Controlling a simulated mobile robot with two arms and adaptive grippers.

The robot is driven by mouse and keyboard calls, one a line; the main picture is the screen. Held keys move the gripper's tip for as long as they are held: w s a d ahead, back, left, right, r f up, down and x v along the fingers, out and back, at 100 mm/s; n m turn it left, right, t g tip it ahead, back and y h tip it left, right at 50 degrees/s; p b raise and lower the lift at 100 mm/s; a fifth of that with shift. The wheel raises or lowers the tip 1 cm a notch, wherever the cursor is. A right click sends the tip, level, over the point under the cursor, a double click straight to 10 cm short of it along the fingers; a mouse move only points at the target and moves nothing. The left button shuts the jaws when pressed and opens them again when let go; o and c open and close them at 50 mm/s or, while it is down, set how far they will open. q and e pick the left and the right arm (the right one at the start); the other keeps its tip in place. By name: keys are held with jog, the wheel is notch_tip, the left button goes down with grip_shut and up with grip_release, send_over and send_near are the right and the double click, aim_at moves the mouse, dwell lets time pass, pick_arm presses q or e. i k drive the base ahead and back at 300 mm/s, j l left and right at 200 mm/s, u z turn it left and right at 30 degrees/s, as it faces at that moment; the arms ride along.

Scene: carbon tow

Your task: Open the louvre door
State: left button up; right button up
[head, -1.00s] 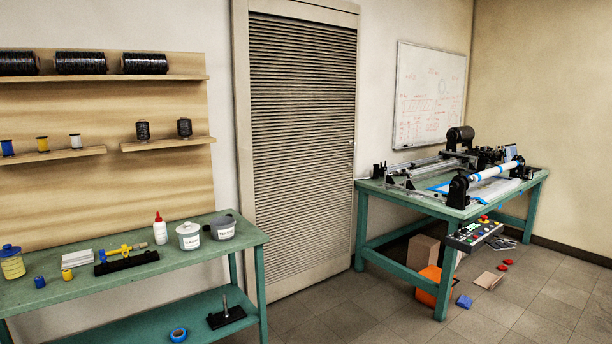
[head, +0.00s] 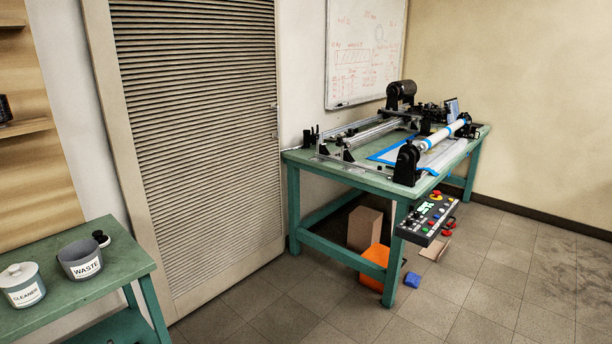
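The louvre door (head: 200,140) stands in the wall at the centre left of the head view. It is a tall beige panel with many horizontal slats and looks closed in its frame (head: 103,120). A small handle or latch (head: 273,106) seems to show on its right edge, too small to make out well. The top of the door is cut off by the picture edge. Neither of my grippers is in view.
A green bench (head: 125,262) with a cleaner pot (head: 24,290) and a waste pot (head: 82,262) stands left of the door. A green table (head: 305,165) with a winding machine stands right. A control panel (head: 427,218) juts from its front. An orange bin (head: 374,268) and a blue block (head: 412,280) are on the floor.

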aim_at(189, 90)
jog(key=i, duration=1.3)
jog(key=i+l+u, duration=0.1)
jog(key=i, duration=1.2)
